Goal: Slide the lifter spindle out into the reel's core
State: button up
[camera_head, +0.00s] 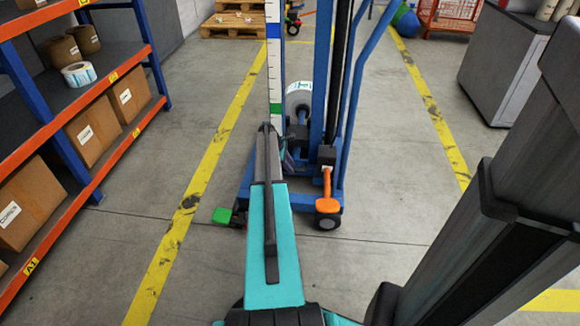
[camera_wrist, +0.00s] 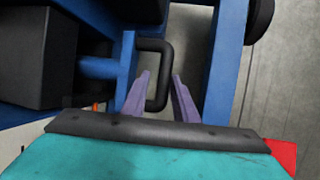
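The blue lifter (camera_head: 318,100) stands ahead in the head view, with a white scale strip on its left. A white reel (camera_head: 299,89) with a teal print shows partly behind its mast. In the wrist view a black U-shaped handle (camera_wrist: 164,72) sits on the blue frame. My gripper (camera_wrist: 160,75) is open, its two purple fingers apart with the handle's lower part between them; I cannot tell whether they touch it. In the head view my arm hides most of the gripper. I cannot make out the spindle or the reel's core clearly.
An orange lever (camera_head: 327,188) and a green pedal (camera_head: 222,215) are at the lifter's base. A shelf rack (camera_head: 125,72) with boxes stands on the left, a grey cabinet (camera_head: 500,65) at the back right. A pallet (camera_head: 234,25) lies at the back. The floor between the yellow lines is mostly clear.

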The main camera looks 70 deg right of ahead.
jog(key=p+v, duration=0.4)
jog(key=v, duration=0.9)
jog(key=shift+r, duration=0.35)
jog(key=shift+w+a, duration=0.1)
jog(key=shift+a, duration=0.05)
